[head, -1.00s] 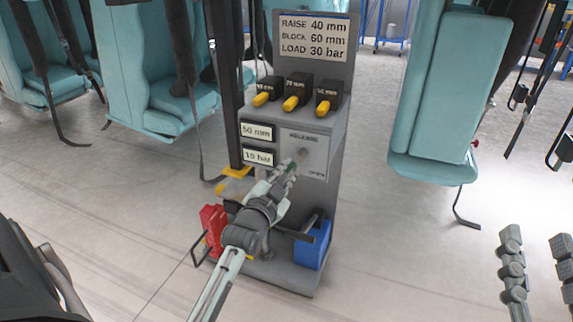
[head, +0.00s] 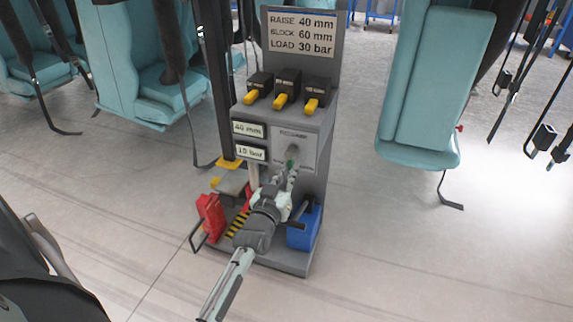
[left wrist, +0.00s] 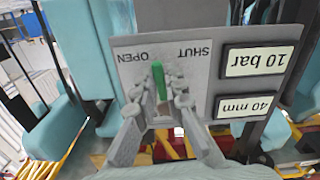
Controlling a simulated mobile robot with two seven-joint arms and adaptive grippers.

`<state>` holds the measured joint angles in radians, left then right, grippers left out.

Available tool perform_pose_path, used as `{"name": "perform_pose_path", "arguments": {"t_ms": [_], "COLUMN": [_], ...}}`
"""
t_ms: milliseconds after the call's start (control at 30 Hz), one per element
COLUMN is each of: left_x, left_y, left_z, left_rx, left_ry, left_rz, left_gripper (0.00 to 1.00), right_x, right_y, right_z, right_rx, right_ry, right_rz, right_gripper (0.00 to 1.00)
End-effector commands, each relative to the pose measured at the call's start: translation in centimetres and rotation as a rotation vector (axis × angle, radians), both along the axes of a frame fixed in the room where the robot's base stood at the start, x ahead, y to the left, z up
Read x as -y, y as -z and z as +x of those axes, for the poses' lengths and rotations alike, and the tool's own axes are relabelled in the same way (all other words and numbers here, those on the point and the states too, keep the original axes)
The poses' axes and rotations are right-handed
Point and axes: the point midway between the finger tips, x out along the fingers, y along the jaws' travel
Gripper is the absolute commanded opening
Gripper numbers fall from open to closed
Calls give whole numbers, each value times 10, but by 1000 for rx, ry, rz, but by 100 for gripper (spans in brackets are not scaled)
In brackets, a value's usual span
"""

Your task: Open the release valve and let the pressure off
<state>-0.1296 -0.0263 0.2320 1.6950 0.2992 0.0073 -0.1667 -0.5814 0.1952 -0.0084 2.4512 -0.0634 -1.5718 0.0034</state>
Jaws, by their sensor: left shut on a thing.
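The release valve's green lever (head: 290,163) is on the grey control stand's front panel, under the RELEASE label. My left gripper (head: 290,172) is shut on the lever, reaching up from below left. In the left wrist view the lever (left wrist: 158,78) shows between the two fingers (left wrist: 160,100), and the panel (left wrist: 200,70) appears upside down with OPEN and SHUT labels above the lever. The upper display (head: 249,129) reads 40 mm and the lower display (left wrist: 254,62) reads 10 bar. My right gripper is out of view.
A sign (head: 301,33) above reads raise 40 mm, block 60 mm, load 30 bar. Several yellow-handled black blocks (head: 287,88) top the stand. A red jack-like item (head: 211,216) and blue box (head: 303,229) sit at its foot. Teal seats (head: 425,90) hang on both sides.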

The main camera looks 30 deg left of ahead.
Motion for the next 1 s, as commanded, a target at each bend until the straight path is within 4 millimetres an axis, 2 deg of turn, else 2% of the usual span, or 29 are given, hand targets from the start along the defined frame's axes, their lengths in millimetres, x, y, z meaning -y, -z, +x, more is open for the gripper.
{"name": "perform_pose_path", "arguments": {"t_ms": [300,600,1000], "left_x": [10,18,23], "left_y": [-6,-10,-13], "left_z": [3,5,6], "left_rx": [59,115,155], "left_ry": [0,1,0], "left_rz": [-245,-477,-635], "left_gripper": [0,0,0], "right_x": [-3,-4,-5], "right_y": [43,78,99], "right_z": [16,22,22], "right_rx": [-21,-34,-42], "right_ry": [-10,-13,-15], "right_rz": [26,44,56], "right_gripper": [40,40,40]}}
